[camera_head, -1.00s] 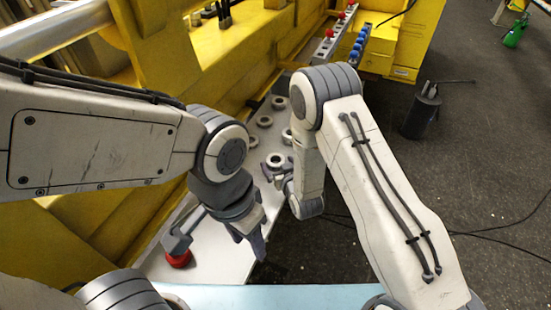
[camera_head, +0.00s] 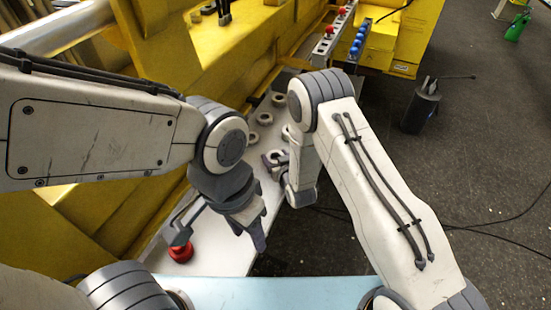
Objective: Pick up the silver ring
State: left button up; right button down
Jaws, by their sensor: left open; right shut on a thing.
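Several silver rings lie on the narrow pale shelf (camera_head: 225,257) beside the yellow machine; one ring (camera_head: 264,118) and another ring (camera_head: 252,138) show clearly. My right gripper (camera_head: 272,160) is shut on a silver ring (camera_head: 276,156) low over the shelf, and its arm hides part of the jaws. A further ring (camera_head: 286,131) shows partly behind my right arm. My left gripper (camera_head: 254,232) is open and empty, pointing down over the shelf's near part, to the right of a red knob (camera_head: 181,252).
The yellow machine (camera_head: 185,70) walls off the left. Red buttons (camera_head: 329,31) and blue buttons (camera_head: 358,45) stand at the back. A dark canister (camera_head: 421,108) stands on the floor to the right. A light blue surface (camera_head: 275,292) lies in front.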

jog(key=shift+r, duration=0.2)
jog(key=shift+w+r+b, duration=0.1)
jog(key=shift+r+b, duration=0.5)
jog(key=shift+r, duration=0.2)
notch_tip(320, 180, up, 2)
jog(key=shift+r+b, duration=0.15)
jog(key=shift+b, duration=0.5)
jog(key=s+d+r+b, duration=0.2)
jog(key=s+d+r, duration=0.5)
jog(key=d, duration=0.2)
jog(key=shift+d, duration=0.25)
jog(key=shift+f, duration=0.15)
